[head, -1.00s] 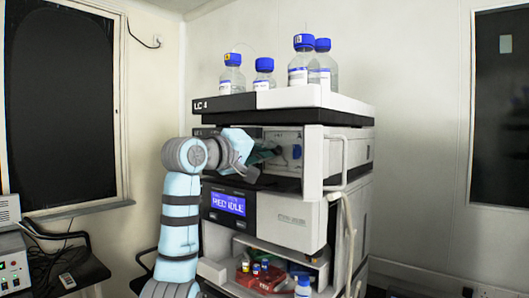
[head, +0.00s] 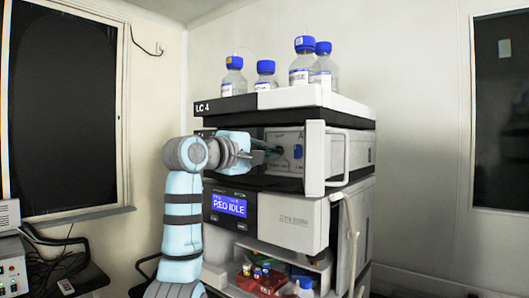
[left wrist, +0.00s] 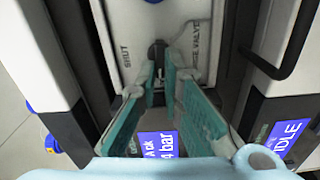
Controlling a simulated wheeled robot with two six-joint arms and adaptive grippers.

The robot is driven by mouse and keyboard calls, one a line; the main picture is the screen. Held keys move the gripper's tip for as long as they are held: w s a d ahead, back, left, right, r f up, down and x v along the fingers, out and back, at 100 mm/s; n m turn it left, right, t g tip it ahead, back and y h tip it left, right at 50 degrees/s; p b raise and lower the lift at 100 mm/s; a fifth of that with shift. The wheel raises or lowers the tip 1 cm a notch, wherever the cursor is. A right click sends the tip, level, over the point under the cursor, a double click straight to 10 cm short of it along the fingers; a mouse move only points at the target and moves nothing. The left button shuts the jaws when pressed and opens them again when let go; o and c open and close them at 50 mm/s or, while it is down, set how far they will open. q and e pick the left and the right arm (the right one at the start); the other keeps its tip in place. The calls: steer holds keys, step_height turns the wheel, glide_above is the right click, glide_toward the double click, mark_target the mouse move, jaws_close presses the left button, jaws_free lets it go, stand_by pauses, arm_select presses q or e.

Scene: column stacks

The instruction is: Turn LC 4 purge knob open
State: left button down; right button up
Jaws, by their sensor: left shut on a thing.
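The LC 4 stack (head: 232,104) stands in the middle of the head view. Its pump bay is open and shows a pale valve panel (head: 297,138). My left gripper (head: 268,149) reaches into the bay from the left, its fingertips at the panel. In the left wrist view, the teal-padded fingers (left wrist: 165,78) are closed around the small dark purge knob (left wrist: 157,50). The panel (left wrist: 175,22) there has "SHUT" printed on the left and valve lettering on the right. The fingers hide part of the knob, so I cannot tell its exact angle. My right gripper is out of view.
Blue-capped bottles (head: 302,62) stand on the stack's top tray. A white door edge with a handle (head: 345,165) stands right of the bay. A lit blue display (head: 229,205) is below. A lower shelf holds a red vial tray (head: 270,282).

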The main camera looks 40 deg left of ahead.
arm_select(q)
steer(key=shift+r, duration=0.2)
steer(key=c, duration=1.7)
jaws_free()
steer(key=shift+w, duration=0.1)
steer(key=shift+w+d+f, duration=0.1)
steer(key=shift+w+f, duration=0.1)
steer(key=shift+w, duration=0.05)
steer(key=s, duration=1.2)
steer(key=shift+d, duration=0.15)
steer(key=shift+w, duration=0.1)
